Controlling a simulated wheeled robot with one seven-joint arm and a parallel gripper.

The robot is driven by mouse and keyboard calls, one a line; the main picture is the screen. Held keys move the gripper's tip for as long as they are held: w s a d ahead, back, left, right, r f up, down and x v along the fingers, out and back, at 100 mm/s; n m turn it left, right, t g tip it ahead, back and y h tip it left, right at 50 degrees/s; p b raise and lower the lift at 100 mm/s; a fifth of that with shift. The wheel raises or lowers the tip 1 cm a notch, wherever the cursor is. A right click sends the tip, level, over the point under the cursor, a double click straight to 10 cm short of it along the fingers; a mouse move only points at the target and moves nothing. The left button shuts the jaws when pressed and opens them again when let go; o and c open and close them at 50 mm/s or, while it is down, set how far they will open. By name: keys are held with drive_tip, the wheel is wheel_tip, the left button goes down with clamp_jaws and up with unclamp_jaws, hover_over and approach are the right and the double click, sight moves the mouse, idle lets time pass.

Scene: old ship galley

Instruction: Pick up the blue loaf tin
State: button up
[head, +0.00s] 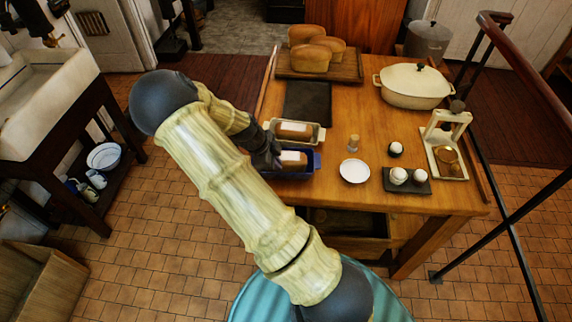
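The blue loaf tin (317,161) stands near the left edge of the wooden table, with a brown loaf bearing a white label inside it. My dark gripper (270,152) is at the tin's left end, close to or touching it. My arm and hand hide the fingertips and part of the tin's left side. I cannot tell whether the fingers are open or shut on its wall. A cream loaf tin (321,134) with a similar labelled loaf stands just behind the blue one.
The table (345,108) also holds a dark mat (307,104), loaves on a board (354,73), a cream lidded pot (412,88), a white saucer (354,172), a small cork-like piece (353,143), eggs on a dark slate (416,187) and a framed stand (444,155). A railing (522,65) runs at right.

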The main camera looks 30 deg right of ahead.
sight(284, 172)
drive_tip(key=shift+d+f, duration=0.1)
drive_tip(key=shift+f, duration=0.15)
drive_tip(key=p+x, duration=0.2)
drive_tip(key=x, duration=0.2)
drive_tip(key=shift+s+d, duration=0.2)
drive_tip(key=shift+d+f, duration=0.1)
drive_tip(key=shift+f, duration=0.4)
clamp_jaws()
drive_tip(key=shift+w+r, duration=0.1)
drive_tip(key=shift+r, duration=0.05)
